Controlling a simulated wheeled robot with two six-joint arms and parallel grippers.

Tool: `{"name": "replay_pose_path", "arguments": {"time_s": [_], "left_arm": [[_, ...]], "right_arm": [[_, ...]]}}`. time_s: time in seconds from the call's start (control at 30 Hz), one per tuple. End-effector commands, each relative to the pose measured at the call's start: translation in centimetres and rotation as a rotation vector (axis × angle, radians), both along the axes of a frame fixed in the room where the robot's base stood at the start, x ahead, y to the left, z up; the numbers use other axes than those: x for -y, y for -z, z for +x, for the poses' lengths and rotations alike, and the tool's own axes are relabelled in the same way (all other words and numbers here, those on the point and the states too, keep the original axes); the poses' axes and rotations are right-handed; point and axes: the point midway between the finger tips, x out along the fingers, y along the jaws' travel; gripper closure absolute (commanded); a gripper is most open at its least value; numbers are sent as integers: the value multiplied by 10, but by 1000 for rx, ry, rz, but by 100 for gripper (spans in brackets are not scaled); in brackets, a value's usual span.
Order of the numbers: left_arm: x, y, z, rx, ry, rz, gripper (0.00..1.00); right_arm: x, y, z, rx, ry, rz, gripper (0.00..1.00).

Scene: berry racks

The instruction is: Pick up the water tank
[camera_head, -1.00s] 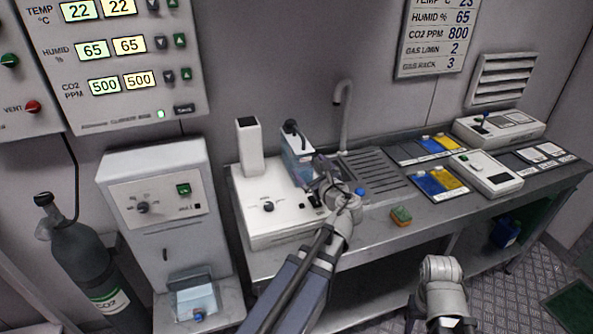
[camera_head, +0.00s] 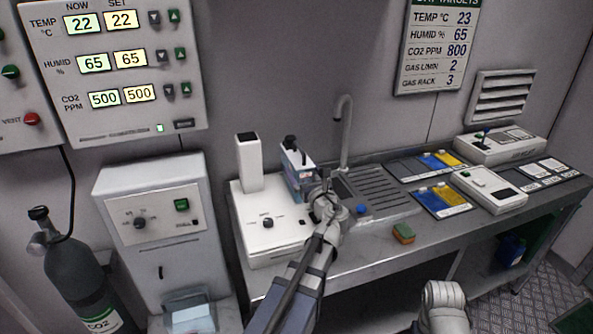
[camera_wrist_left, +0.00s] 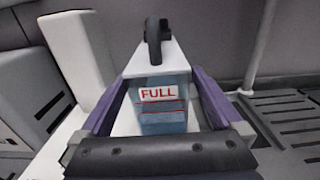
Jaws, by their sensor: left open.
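The water tank (camera_head: 293,168) is a pale blue see-through box with a white top and a black handle. It stands upright on the white machine (camera_head: 262,222) at the back left of the bench. In the left wrist view the tank (camera_wrist_left: 161,108) shows a red "FULL" label. My left gripper (camera_head: 308,184) is open at the tank, with one finger on each side of it in the wrist view (camera_wrist_left: 160,80). Whether the fingers touch the tank, I cannot tell. Part of my right arm shows at the bottom right, but its gripper is out of view.
A white column (camera_head: 248,162) rises left of the tank. A curved tap (camera_head: 345,130) and a ribbed drainer (camera_head: 378,190) are close on the right. A sponge (camera_head: 403,233) lies near the bench's front edge. Coloured trays (camera_head: 440,198) are farther right.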

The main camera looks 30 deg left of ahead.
Motion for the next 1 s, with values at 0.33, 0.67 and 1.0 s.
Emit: {"name": "replay_pose_path", "arguments": {"time_s": [0.33, 0.67, 1.0], "left_arm": [[-35, 3, 30, 1, -2, -1, 0], [-35, 3, 29, 1, -1, -1, 14], [-35, 3, 29, 1, -1, -1, 52]], "right_arm": [[0, 3, 0, 0, 0, 0, 50], [0, 3, 0, 0, 0, 0, 50], [0, 3, 0, 0, 0, 0, 50]]}}
